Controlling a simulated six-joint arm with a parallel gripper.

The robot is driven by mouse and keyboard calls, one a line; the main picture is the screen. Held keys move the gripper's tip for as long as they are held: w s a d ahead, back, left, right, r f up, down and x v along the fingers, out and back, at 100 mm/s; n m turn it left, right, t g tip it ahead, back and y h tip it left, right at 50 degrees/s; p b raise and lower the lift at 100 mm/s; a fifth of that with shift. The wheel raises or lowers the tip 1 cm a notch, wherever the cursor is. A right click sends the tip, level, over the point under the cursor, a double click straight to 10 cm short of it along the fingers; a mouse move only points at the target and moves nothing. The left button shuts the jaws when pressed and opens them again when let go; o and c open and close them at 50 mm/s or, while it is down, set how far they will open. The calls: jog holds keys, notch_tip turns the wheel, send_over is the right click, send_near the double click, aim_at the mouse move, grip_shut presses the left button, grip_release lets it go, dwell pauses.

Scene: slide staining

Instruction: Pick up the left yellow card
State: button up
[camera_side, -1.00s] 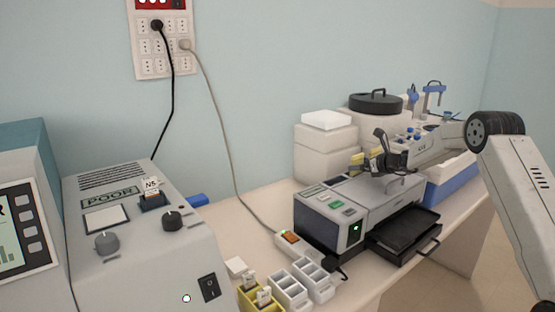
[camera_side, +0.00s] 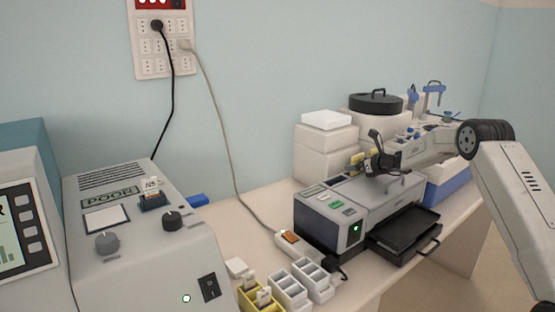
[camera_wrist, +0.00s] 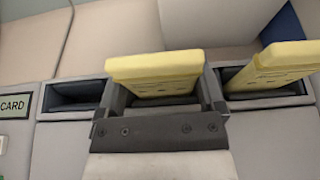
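The left yellow card (camera_wrist: 155,65) stands in a slot of the grey machine, at the middle of the wrist view. My gripper (camera_wrist: 160,95) reaches up to it, with one dark finger at each side of the card. The fingers are spread wide and do not look closed on it. A second yellow card (camera_wrist: 275,70) stands in the slot to the right.
An empty dark slot (camera_wrist: 75,95) lies left of the card, beside the CARD label (camera_wrist: 14,103). White boxes (camera_side: 325,150) stand behind the grey machine (camera_side: 330,215). Its black tray (camera_side: 405,230) sticks out in front. Small white racks (camera_side: 312,280) stand at the front left.

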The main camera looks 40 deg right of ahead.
jog(key=c, duration=0.4)
jog(key=shift+o, duration=0.2)
jog(key=shift+r, duration=0.15)
notch_tip(320, 180, up, 10)
jog(key=shift+f, duration=0.1)
dwell(0.5)
